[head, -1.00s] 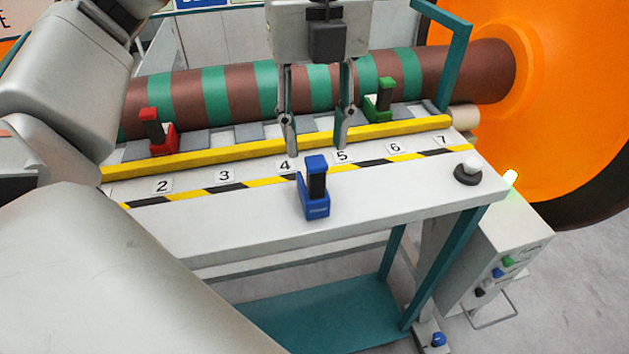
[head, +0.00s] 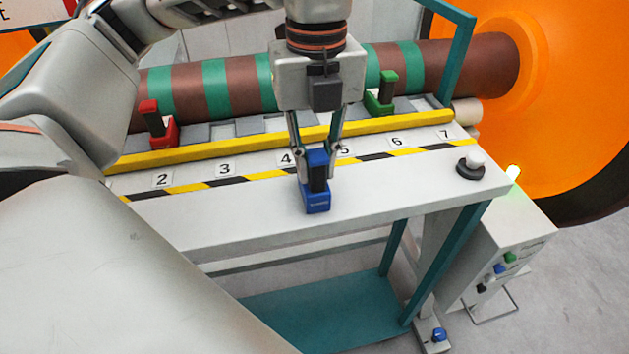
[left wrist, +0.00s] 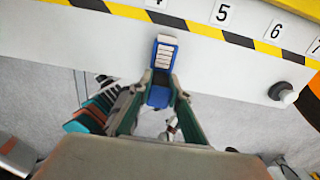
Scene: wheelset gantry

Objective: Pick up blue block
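The blue block (head: 317,198), with an upright dark handle and blue top, stands on the front part of the white bench (head: 420,190), in front of the striped line near label 4. It also shows in the left wrist view (left wrist: 165,52). My left gripper (head: 318,172) points down over it. Its two fingers are one on each side of the block's upright part and appear closed against it. In the left wrist view the fingertips (left wrist: 160,80) flank the block closely. The block still appears to rest on the bench. My right gripper is not in view.
A red block (head: 160,130) and a green block (head: 382,95) stand behind the yellow rail (head: 240,142), near the striped shaft (head: 450,68). A white-topped knob (head: 470,166) is at the bench's right end. The bench top between block and knob is clear.

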